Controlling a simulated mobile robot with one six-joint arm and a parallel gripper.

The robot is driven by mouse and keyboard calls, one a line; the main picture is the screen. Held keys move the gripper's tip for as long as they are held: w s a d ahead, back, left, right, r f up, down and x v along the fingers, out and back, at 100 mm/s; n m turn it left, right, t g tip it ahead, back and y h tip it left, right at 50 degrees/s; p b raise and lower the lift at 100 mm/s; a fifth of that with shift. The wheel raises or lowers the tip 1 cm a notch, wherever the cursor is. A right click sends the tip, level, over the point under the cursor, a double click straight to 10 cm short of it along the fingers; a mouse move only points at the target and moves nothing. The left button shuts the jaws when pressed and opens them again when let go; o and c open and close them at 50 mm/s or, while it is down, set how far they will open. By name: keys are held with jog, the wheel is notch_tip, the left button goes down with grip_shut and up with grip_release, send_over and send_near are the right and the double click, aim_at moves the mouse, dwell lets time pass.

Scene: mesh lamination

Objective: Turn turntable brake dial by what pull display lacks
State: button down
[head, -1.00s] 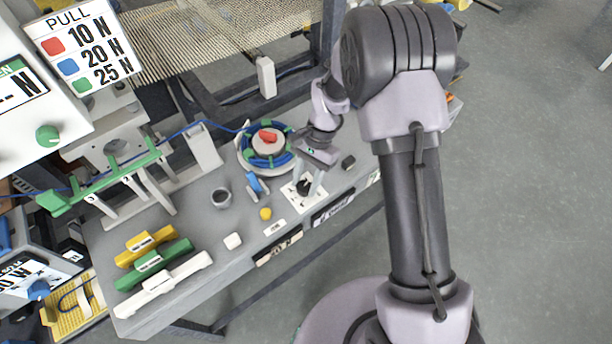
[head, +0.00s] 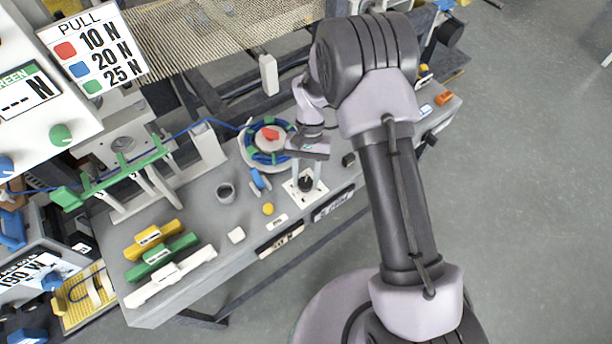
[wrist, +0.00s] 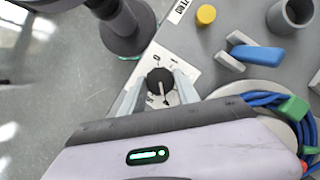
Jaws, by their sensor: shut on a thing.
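The brake dial (head: 305,184) is a black knob on a white plate at the bench's front edge; it also shows in the wrist view (wrist: 160,82) with a pale pointer line. My gripper (wrist: 158,90) is shut on the dial, one finger on each side. The turntable (head: 245,160) is a round disc behind it, with a coiled blue line, green clips and a red piece on its hub. The pull display (head: 30,95) reads dashes and N, with a green GREEN label. The PULL chart (head: 93,48) lists red 10 N, blue 20 N, green 25 N.
Yellow, green and white bars (head: 170,278) lie at the bench's left end. A grey cup (head: 226,193), a yellow button (head: 268,209) and a blue lever (head: 259,179) stand left of the dial. A black block (head: 348,160) sits to its right.

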jog(key=c, duration=0.9)
grip_release()
jog(key=p+v, duration=0.4)
jog(key=v, duration=1.3)
jog(key=shift+r, duration=0.25)
